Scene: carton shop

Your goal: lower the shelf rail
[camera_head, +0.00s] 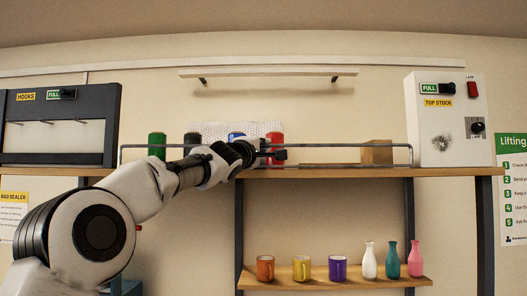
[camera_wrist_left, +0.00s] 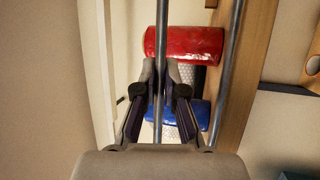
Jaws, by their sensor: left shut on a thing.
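The shelf rail (camera_head: 345,146) is a long grey metal wire frame along the front of the upper shelf (camera_head: 345,172). Its top bar stands above the shelf edge, in front of the cans. My left gripper (camera_head: 279,154) reaches in from the left at the rail, near the red can (camera_head: 276,138). In the left wrist view my left gripper (camera_wrist_left: 162,72) is shut on one bar of the rail (camera_wrist_left: 161,30); a second bar runs parallel on the right. The fingers hide part of the gripped bar. My right gripper is not in view.
A green can (camera_head: 156,144), a dark can (camera_head: 192,140) and a blue can (camera_wrist_left: 190,114) stand behind the rail. A wooden block (camera_head: 377,152) is at its right. Mugs and vases stand on the lower shelf (camera_head: 350,283). A white control box (camera_head: 440,140) is at right.

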